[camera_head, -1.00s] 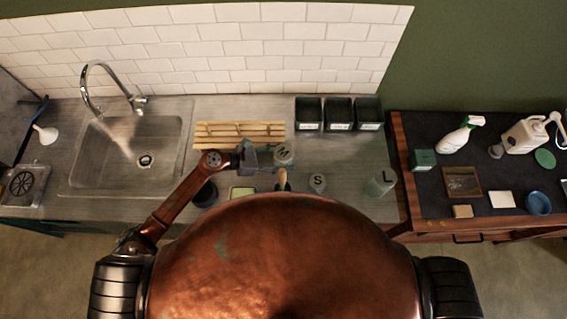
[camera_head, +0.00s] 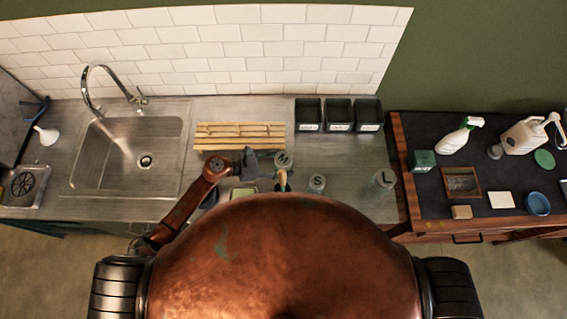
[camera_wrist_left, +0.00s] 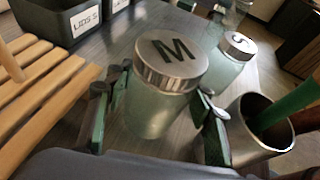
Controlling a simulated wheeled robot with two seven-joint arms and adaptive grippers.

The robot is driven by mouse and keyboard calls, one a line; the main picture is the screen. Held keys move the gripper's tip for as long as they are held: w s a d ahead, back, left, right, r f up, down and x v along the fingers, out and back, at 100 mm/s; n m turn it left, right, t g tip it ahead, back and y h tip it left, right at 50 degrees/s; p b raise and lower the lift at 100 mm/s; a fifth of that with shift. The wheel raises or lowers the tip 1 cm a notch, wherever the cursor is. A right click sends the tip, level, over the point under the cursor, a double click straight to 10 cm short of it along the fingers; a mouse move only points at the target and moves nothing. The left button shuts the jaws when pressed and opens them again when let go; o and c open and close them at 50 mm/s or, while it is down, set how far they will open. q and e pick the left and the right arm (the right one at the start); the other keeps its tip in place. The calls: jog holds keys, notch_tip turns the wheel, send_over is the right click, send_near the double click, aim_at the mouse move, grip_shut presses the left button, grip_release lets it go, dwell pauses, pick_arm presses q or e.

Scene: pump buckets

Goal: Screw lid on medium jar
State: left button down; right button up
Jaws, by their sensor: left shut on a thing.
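The medium jar (camera_wrist_left: 150,112) is pale translucent glass and stands on the counter in the left wrist view. Its metal lid marked M (camera_wrist_left: 172,55) sits level on its mouth; the same lid shows in the head view (camera_head: 284,159). I cannot tell how tightly it is screwed on. My left gripper (camera_head: 268,163) reaches the jar from the left in the head view. In the left wrist view its green-padded fingers (camera_wrist_left: 158,122) are on both sides of the jar body, below the lid, shut on the jar. My right gripper is not in view.
The S jar (camera_head: 317,182) and the L jar (camera_head: 384,179) stand to the right. A metal cup with a green-handled tool (camera_wrist_left: 262,128) is close beside the left gripper. A wooden slatted rack (camera_head: 240,135) and black lid bins (camera_head: 339,114) are behind. The sink (camera_head: 130,155) is left.

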pick_arm(q)
jog(key=shift+f, duration=0.1)
jog(key=c, duration=0.9)
grip_release()
jog(key=shift+c, duration=0.2)
jog(key=shift+r, duration=0.2)
jog(key=b+v, duration=0.3)
jog(key=v, duration=0.9)
jog(key=shift+f, duration=0.15)
